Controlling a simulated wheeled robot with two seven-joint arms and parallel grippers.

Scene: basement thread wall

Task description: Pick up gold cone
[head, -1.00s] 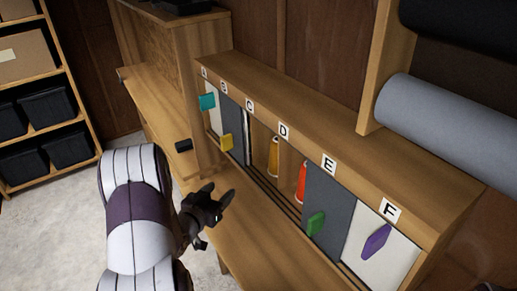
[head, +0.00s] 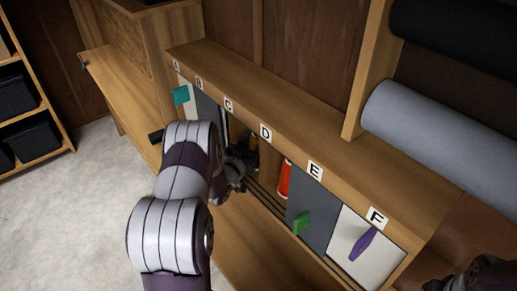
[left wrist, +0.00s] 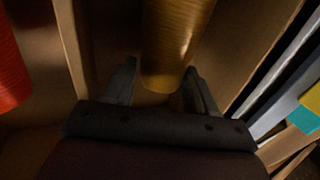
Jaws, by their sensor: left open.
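The gold cone (head: 253,143) stands in the open compartment under the C label, partly hidden behind my left gripper (head: 240,167). In the left wrist view the gold cone (left wrist: 176,40) is straight ahead, and its lower end lies between the two open fingers of my left gripper (left wrist: 162,88). The fingers are on either side of it and not closed on it. What looks like my right gripper (head: 482,275) shows as a dark shape at the bottom right corner; its fingers are not clear.
An orange-red cone (head: 284,179) stands in the adjoining compartment; it also shows in the left wrist view (left wrist: 10,70). Wooden dividers flank the gold cone. Panels with a teal handle (head: 181,95), green handle (head: 301,222) and purple handle (head: 362,245) cover other compartments.

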